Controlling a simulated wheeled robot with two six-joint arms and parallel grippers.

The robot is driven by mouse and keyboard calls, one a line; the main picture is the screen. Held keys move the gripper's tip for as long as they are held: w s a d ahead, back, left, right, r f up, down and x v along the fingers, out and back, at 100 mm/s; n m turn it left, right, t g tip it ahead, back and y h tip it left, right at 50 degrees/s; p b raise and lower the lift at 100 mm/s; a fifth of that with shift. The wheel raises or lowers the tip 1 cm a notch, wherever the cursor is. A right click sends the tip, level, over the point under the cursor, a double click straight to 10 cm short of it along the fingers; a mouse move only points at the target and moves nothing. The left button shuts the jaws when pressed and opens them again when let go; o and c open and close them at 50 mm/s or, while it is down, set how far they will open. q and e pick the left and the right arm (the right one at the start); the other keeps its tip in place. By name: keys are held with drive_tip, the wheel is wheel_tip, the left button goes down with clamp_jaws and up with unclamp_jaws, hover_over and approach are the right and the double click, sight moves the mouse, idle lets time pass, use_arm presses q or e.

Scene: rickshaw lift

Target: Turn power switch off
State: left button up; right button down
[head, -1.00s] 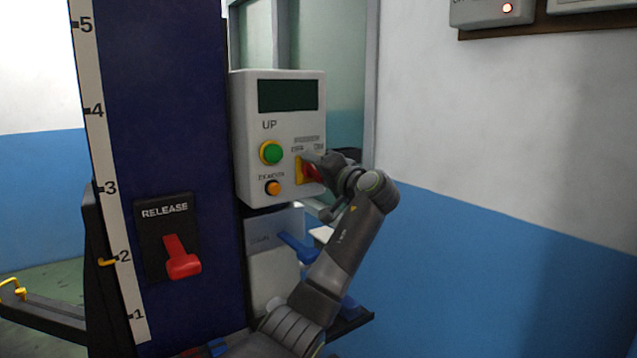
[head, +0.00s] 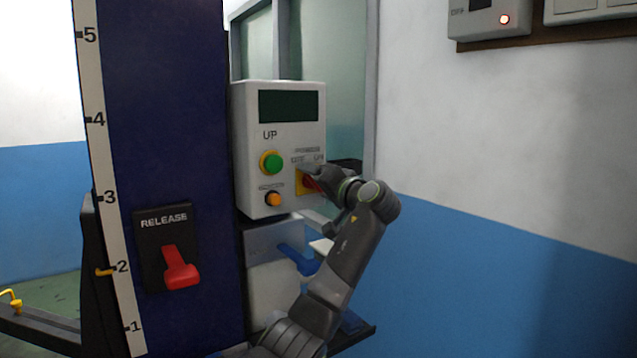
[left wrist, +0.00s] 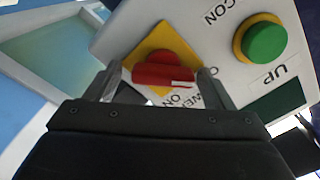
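The power switch is a red knob on a yellow square plate (head: 301,184), low on the right of the white control box (head: 240,150). In the left wrist view the red knob (left wrist: 163,76) has a white mark near its right end. ON and OFF labels are beside it, but I cannot tell which one it points to. My left gripper (head: 313,174) is at the switch and hides part of it in the head view. In the left wrist view its fingers stand either side of the knob, with gaps visible, so it is open. My right gripper is not in view.
A green button (head: 271,162) and an orange button (head: 273,199) sit left of the switch. A red RELEASE lever (head: 180,268) is on the blue column (head: 180,100). A blue lever (head: 298,259) is below the box. The wall (head: 500,130) is to the right.

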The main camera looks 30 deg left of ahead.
use_arm(q)
drive_tip(key=shift+d+r, duration=0.1)
drive_tip(key=b+v, duration=0.4)
drive_tip(key=v, duration=1.3)
drive_tip(key=shift+s, duration=0.1)
